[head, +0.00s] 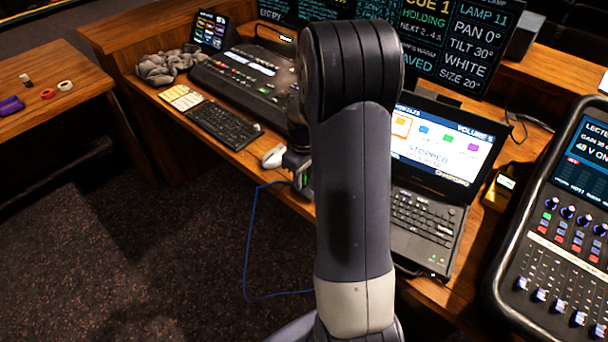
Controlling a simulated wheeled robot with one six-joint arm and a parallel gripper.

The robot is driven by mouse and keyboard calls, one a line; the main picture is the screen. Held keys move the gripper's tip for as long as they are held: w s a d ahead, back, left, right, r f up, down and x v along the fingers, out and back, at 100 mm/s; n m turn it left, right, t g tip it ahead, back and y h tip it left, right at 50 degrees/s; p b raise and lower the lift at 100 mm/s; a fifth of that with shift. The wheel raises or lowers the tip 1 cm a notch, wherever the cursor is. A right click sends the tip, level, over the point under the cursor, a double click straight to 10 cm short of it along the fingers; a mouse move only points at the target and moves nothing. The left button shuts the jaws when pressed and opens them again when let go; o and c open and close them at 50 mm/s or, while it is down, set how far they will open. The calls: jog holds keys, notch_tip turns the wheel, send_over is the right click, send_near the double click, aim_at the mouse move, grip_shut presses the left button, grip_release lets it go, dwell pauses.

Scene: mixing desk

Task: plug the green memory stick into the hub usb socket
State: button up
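My gripper (298,164) is partly hidden behind my own arm, at the desk's front edge left of the laptop. A small green patch (304,180) shows right at its fingertips. It may be the green memory stick, but it is too small and too covered to be sure, and I cannot tell whether the fingers are shut on it. I cannot make out the hub or its usb socket; my arm covers the desk there. A blue cable (247,240) runs from the desk edge by the gripper and hangs down in a loop.
A white mouse (273,156) lies just left of the gripper, with a keyboard (224,124) and lighting console (243,80) beyond. An open laptop (425,215) is right of my arm, then a yellow box (498,190) and a sound mixer (560,230). The floor at left is open.

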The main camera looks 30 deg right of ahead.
jog(key=shift+r, duration=0.1)
notch_tip(320, 180, up, 11)
jog(key=shift+f, duration=0.2)
dwell(0.4)
notch_tip(320, 180, down, 11)
jog(key=shift+r, duration=0.3)
dwell(0.5)
